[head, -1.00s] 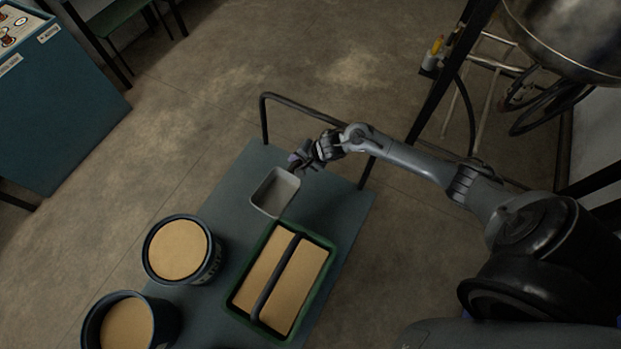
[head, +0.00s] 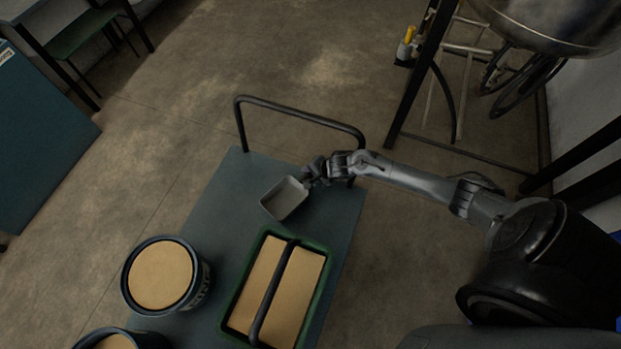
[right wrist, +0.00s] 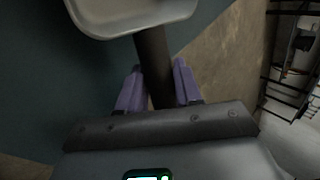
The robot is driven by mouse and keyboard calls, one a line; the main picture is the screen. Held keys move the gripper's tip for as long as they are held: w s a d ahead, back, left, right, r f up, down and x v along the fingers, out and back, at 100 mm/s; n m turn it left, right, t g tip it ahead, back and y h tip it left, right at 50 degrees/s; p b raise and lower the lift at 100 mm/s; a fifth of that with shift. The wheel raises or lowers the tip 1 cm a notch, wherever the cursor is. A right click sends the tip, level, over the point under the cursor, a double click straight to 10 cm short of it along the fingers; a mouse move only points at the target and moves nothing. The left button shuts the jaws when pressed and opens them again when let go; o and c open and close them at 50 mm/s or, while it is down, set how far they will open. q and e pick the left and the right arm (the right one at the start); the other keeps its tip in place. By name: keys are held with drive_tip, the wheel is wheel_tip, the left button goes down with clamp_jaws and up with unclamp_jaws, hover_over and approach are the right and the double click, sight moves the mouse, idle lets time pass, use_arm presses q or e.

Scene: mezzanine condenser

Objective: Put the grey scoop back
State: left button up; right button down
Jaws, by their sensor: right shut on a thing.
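The grey scoop (head: 285,198) is over the far part of the blue-grey cart top (head: 215,215), its open bowl facing up. I cannot tell whether it touches the cart. My right gripper (head: 309,177) is shut on the scoop's dark handle, to the right of the bowl. In the right wrist view the handle (right wrist: 153,62) runs between the purple finger pads of my right gripper (right wrist: 158,88), and the scoop's pale bowl (right wrist: 130,14) shows at the top edge. My left gripper is not in view.
A green tub (head: 314,312) of tan material with a dark carrying bar stands on the cart. A round bucket (head: 204,285) of tan material stands left of it, another (head: 152,338) nearer. A black rail (head: 300,113) rises at the cart's far end. The cart's far left is clear.

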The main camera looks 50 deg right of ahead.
wheel_tip(320, 180, down, 3)
drive_tip(key=shift+f+b, duration=0.2)
drive_tip(key=shift+b, duration=0.4)
drive_tip(key=c, duration=0.8)
unclamp_jaws()
drive_tip(key=shift+o, duration=0.2)
drive_tip(key=shift+r, duration=0.1)
